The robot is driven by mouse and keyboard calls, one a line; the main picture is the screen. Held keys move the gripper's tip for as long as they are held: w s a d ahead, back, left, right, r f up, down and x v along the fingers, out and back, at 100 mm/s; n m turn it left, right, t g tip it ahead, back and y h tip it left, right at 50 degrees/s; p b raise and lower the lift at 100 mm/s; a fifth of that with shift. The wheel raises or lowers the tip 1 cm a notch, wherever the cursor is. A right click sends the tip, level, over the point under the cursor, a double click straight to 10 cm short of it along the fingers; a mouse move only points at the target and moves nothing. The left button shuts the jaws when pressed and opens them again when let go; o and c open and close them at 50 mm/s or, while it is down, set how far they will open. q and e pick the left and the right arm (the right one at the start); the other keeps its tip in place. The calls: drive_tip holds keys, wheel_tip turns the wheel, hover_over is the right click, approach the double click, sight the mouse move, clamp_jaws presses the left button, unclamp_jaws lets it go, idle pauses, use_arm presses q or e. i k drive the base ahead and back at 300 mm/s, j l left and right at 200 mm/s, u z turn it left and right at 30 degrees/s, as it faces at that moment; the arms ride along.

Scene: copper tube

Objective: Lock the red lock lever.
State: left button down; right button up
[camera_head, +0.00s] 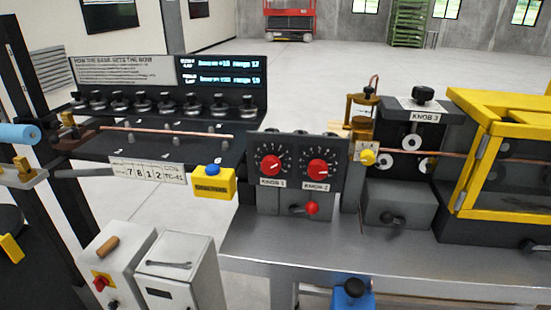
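A red ball-ended lever (312,208) sticks out of the dark grey block below the two-dial panel (296,163), just right of the picture's middle. Its short arm runs left to a dark pivot. Two red dial knobs sit above it: KNOB 1 (270,166) on the left and KNOB 2 (318,169) on the right. Neither of my grippers can be made out in this view, and nothing touches the lever. I cannot tell from its pose whether it is locked.
A steel bench top (350,255) runs in front of the panel. A copper tube (170,132) lies at the left; a yellow-framed guard (500,212) stands at the right. A yellow box with a blue button (214,184) and white cabinets (179,268) stand left. The space before the lever is clear.

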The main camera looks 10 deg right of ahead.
sight(312, 208)
drive_tip(key=k+j, duration=0.1)
drive_tip(key=j, duration=0.3)
drive_tip(key=k+j, duration=0.1)
drive_tip(key=j, duration=0.35)
drive_tip(key=k+j+z, duration=0.1)
drive_tip(key=j, duration=0.3)
